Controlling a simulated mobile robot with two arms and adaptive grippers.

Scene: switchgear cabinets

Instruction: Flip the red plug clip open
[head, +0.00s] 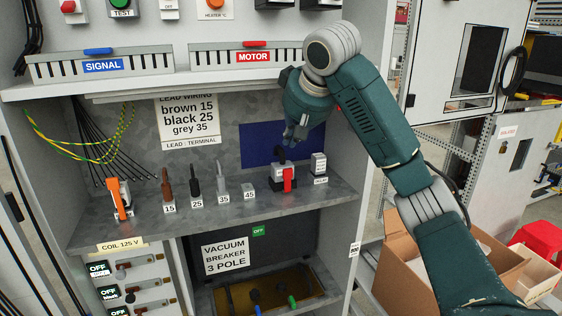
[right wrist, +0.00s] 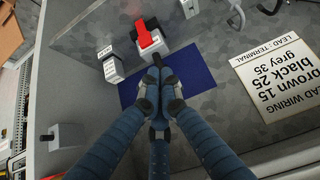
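The red plug clip (head: 288,179) sits on the front of a grey plug on the shelf, and a black cable end rises from the plug. The clip also shows in the right wrist view (right wrist: 148,36), at the top centre. My right gripper (head: 289,142) hangs above and behind the plug, pointing down, and its fingers look closed together with nothing between them. In the right wrist view its fingertips (right wrist: 159,74) are close to the black cable end and apart from the red clip. Whether they touch the cable end is unclear. My left gripper is out of view.
A grey labelled block (head: 318,164) stands right of the plug. Numbered lead terminals (head: 194,187) and an orange-handled device (head: 119,198) stand to the left. A blue panel (head: 262,146) is behind. The cabinet's upper ledge (head: 190,85) overhangs the shelf.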

